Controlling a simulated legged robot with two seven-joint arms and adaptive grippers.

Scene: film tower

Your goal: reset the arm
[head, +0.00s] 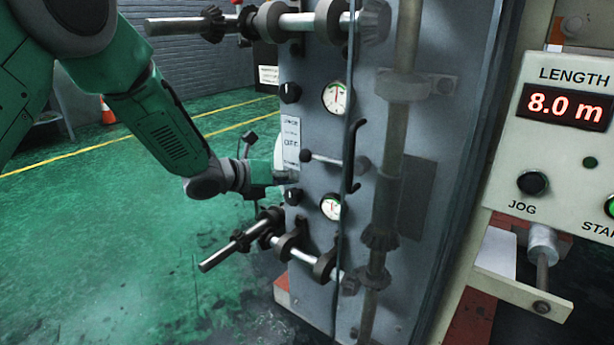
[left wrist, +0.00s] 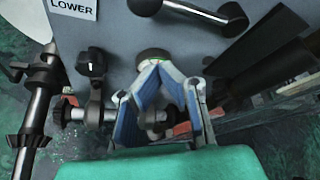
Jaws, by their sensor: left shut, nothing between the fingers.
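My left arm (head: 160,125) reaches in from the left in the head view. My left gripper (head: 290,177) is at the left edge of the grey machine panel (head: 318,50), just below a white label strip (head: 291,140). In the left wrist view its blue-padded fingers (left wrist: 160,72) come together at the tips and hold nothing. A round gauge (left wrist: 154,56) shows just beyond the tips; I cannot tell whether they touch it. My right gripper is in neither view.
The panel carries gauges (head: 335,97), a ball-ended lever (head: 320,158), and roller shafts above and below (head: 290,245). A control box (head: 560,140) reading 8.0 m stands at right. Green floor (head: 110,250) is open at left, with a cone (head: 107,110) farther back.

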